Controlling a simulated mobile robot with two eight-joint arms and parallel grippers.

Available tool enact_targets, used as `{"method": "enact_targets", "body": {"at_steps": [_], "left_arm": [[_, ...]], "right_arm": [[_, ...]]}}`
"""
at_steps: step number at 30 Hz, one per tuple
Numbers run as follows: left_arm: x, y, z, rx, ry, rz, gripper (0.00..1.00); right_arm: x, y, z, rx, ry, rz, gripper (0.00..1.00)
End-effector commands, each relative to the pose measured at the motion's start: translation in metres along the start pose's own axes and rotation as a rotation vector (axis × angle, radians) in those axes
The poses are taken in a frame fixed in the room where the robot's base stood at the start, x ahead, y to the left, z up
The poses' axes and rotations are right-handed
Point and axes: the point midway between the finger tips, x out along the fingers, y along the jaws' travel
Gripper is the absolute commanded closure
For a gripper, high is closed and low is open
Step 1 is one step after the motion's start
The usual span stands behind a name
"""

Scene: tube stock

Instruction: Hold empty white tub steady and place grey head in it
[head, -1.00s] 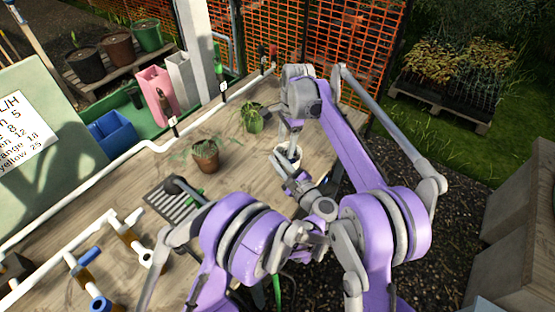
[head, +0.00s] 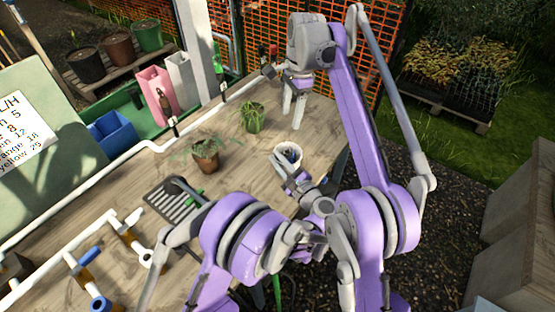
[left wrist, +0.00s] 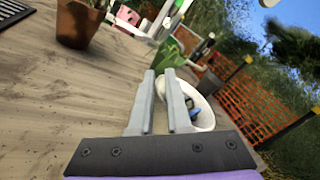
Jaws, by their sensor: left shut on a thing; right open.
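The white tub (head: 291,151) stands on the wooden table near its right edge. It also shows in the left wrist view (left wrist: 207,113), where something grey and blue (left wrist: 194,106) lies inside; this may be the grey head, but it is too small to be sure. My left gripper (head: 280,164) is shut on the tub's near side; its two fingers (left wrist: 163,82) show beside the tub in the left wrist view. My right gripper (head: 294,122) is open and empty, pointing down beyond the tub and apart from it.
A potted plant (head: 205,162) stands left of the tub, and a green plant (head: 252,118) stands behind it. A black slotted rack (head: 170,202) lies at the left. A white pipe (head: 130,160) edges the table. Orange netting (head: 255,20) stands behind.

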Motion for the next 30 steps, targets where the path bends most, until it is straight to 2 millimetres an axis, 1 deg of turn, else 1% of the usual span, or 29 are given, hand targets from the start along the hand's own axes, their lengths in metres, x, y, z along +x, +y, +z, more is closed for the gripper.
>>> {"method": "enact_targets", "body": {"at_steps": [1, 10, 11, 15, 16, 25, 28, 30], "left_arm": [[0.0, 0.003, -0.004, -0.002, 0.009, 0.005, 1.0], [0.0, 0.003, -0.004, -0.002, 0.009, 0.005, 1.0], [0.0, 0.003, -0.004, -0.002, 0.009, 0.005, 0.79], [0.0, 0.002, -0.003, -0.002, 0.008, 0.005, 0.54], [0.0, 0.002, -0.003, -0.002, 0.008, 0.004, 0.5], [-0.003, 0.001, -0.002, -0.002, 0.005, 0.003, 0.5], [-0.013, 0.0, -0.002, -0.002, 0.005, 0.001, 0.5], [-0.024, 0.0, -0.002, -0.001, 0.007, 0.0, 0.5]], "right_arm": [[0.0, 0.0, 0.0, 0.0, 0.0, 0.001, 0.33], [-0.001, 0.001, 0.0, 0.0, 0.0, 0.001, 0.33], [-0.001, 0.001, 0.0, 0.0, 0.0, 0.001, 0.33], [-0.001, 0.001, 0.0, 0.0, 0.0, 0.001, 0.33], [-0.001, 0.001, 0.0, 0.0, 0.0, 0.001, 0.33], [-0.002, 0.0, 0.0, 0.0, 0.0, 0.0, 0.33], [-0.002, 0.0, 0.0, 0.0, 0.0, 0.0, 0.33], [-0.002, 0.0, 0.0, 0.0, 0.0, 0.0, 0.33]]}}
